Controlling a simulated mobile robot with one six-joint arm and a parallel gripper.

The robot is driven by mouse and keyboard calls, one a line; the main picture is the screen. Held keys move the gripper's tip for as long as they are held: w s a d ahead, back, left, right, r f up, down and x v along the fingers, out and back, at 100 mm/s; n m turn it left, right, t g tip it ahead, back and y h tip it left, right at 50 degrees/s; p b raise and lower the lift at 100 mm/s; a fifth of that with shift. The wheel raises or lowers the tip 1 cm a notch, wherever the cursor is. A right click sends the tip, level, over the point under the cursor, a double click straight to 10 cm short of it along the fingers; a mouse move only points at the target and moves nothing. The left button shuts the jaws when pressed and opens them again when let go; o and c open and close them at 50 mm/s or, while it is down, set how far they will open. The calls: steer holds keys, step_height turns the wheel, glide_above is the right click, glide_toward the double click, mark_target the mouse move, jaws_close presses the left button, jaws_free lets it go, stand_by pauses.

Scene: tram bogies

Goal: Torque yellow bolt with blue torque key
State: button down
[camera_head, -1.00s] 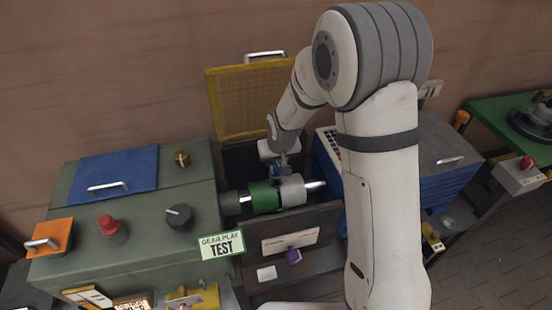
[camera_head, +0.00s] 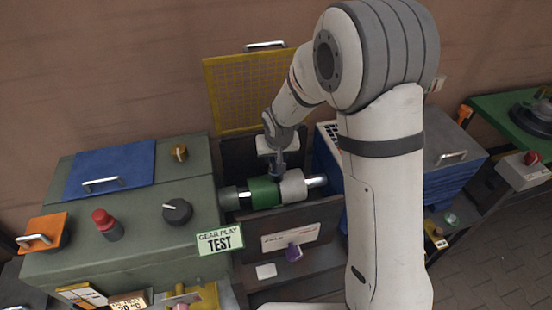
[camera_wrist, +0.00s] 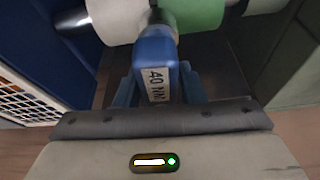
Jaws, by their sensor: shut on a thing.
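The blue torque key (camera_wrist: 157,52) with a white "40 NM" label is held in my gripper (camera_wrist: 158,88), shown in the wrist view with its jaws on both sides of the key. The key's far end meets a shaft assembly where a pale grey cylinder (camera_wrist: 115,18) adjoins a green cylinder (camera_wrist: 195,14). In the head view my gripper (camera_head: 278,166) is just above the same green cylinder (camera_head: 264,192) and grey cylinder (camera_head: 292,186). I cannot make out the yellow bolt; the key's tip and gripper hide that spot.
The shaft lies in an open bay with a raised yellow mesh guard (camera_head: 245,97) behind it. A green test bench (camera_head: 140,225) with knobs and a red button (camera_head: 105,221) stands left. Blue stacked drawers (camera_head: 450,187) stand right, close to my arm.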

steer(key=shift+r+m+b, duration=0.1)
steer(key=shift+m+b, duration=0.4)
steer(key=shift+b, duration=0.5)
steer(key=shift+b, duration=0.5)
steer(key=shift+m+h+b, duration=0.4)
steer(key=shift+m+b, duration=0.3)
steer(key=shift+b, duration=0.75)
steer(key=shift+m+b, duration=0.3)
steer(key=shift+m+h+b, duration=0.3)
steer(key=shift+m+b, duration=0.2)
steer(key=shift+b, duration=0.55)
steer(key=shift+w+r+p, duration=0.1)
steer(key=shift+r+p, duration=1.85)
steer(key=shift+r, duration=1.05)
